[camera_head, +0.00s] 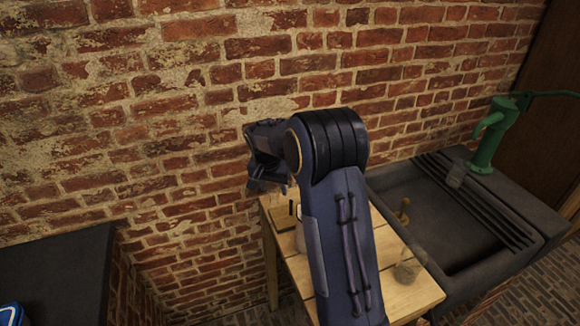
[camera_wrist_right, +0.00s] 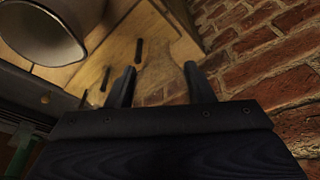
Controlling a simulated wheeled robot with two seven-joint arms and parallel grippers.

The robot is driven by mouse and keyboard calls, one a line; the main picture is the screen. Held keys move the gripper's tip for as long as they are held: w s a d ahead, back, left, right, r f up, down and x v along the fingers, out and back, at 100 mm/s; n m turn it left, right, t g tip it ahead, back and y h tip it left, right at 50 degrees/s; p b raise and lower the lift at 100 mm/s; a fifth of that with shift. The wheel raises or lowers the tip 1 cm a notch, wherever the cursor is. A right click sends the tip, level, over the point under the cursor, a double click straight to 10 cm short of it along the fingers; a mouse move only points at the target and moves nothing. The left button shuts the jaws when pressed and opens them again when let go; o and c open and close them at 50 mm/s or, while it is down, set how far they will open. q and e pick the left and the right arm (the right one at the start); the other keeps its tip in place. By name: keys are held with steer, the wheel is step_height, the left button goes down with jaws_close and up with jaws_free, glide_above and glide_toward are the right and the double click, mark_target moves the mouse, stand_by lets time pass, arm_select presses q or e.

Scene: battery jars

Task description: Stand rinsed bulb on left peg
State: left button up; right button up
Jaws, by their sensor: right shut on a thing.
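My right gripper (camera_head: 266,186) is above the far left end of the wooden table, near the brick wall. In the right wrist view its two dark fingers (camera_wrist_right: 160,72) stand apart, shut on a clear, barely visible thing (camera_wrist_right: 159,88), which I take to be the glass bulb. Its outline and tilt are hard to tell. A pale wooden board (camera_wrist_right: 168,24) with dark upright pegs lies beyond the fingers; one peg (camera_wrist_right: 138,51) shows between them and another (camera_wrist_right: 105,78) to the left. In the head view a dark peg (camera_head: 291,208) shows beside my arm. My left gripper is out of view.
A pale jug (camera_wrist_right: 42,28) stands close by at upper left in the wrist view; my arm mostly hides it in the head view. A clear glass vessel (camera_head: 408,270) stands on the table (camera_head: 415,298). A dark sink (camera_head: 440,225) with a green pump (camera_head: 493,135) is right.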

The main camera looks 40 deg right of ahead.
mark_target(291, 201)
steer(key=d+r+m, duration=0.3)
steer(key=d+r, duration=0.1)
steer(key=d, duration=0.2)
steer(key=shift+s+g+h, duration=0.25)
steer(key=shift+g+h, duration=0.05)
steer(key=shift+f+b, duration=1.9)
steer(key=shift+f, duration=0.6)
steer(key=shift+f+b, duration=2.65)
steer(key=shift+f, duration=1.15)
steer(key=o, duration=1.2)
steer(key=shift+c, duration=0.2)
steer(key=shift+r, duration=0.1)
steer(key=v, duration=0.7)
steer(key=shift+r, duration=0.35)
